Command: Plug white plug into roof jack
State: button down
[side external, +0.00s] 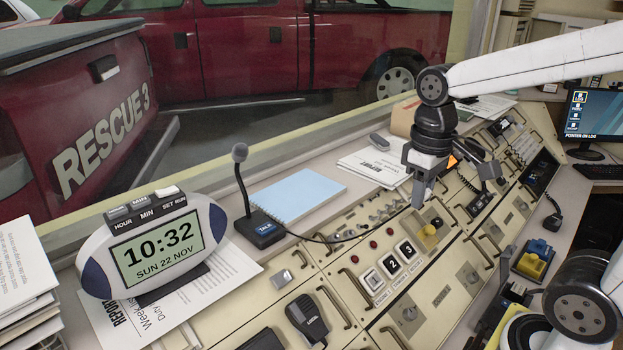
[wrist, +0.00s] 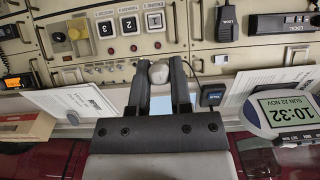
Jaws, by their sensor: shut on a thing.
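My gripper (side external: 418,198) points down over the console, above the strip near the number buttons. In the wrist view my gripper (wrist: 158,70) is shut on a pale grey-white rounded piece, which looks like the white plug (wrist: 158,73). In the side view the fingers mostly hide it. A thin dark cord (side external: 330,241) runs from beside the microphone base toward my gripper. A row of small metal fittings (side external: 382,212) lies left of the gripper in the side view; their labels are too small to read, so I cannot tell which is the roof jack.
A gooseneck microphone (side external: 241,180), blue notebook (side external: 298,193) and clock (side external: 150,245) stand to the left. Papers (side external: 376,166) lie behind the gripper. Number buttons (side external: 390,266), a yellow knob (side external: 429,230) and drawer-like handles are close by. A handset (side external: 308,320) sits in front.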

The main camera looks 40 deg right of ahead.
jog(key=shift+w, duration=0.15)
jog(key=shift+w+d+f, duration=0.2)
jog(key=shift+w+f, duration=0.15)
jog(key=shift+w, duration=0.15)
send_near(349, 235)
jog(key=s, duration=0.6)
jog(key=shift+w+d+f, duration=0.4)
jog(key=shift+d+f, duration=0.05)
jog(key=shift+d, duration=0.05)
jog(key=shift+w+f, duration=0.1)
jog(key=shift+f, duration=0.05)
jog(key=shift+w+f, duration=0.45)
jog(key=shift+f, duration=0.25)
jog(key=shift+w+f, duration=0.45)
jog(key=shift+f, duration=0.25)
jog(key=shift+w+f, duration=0.45)
jog(key=shift+f, duration=0.25)
jog(key=shift+w+f, duration=0.3)
jog(key=shift+f, duration=0.2)
jog(key=shift+w+f, duration=0.3)
jog(key=shift+f, duration=0.2)
dwell(1.5)
jog(key=shift+c, duration=2.2)
grip_release()
jog(key=shift+r, duration=0.1)
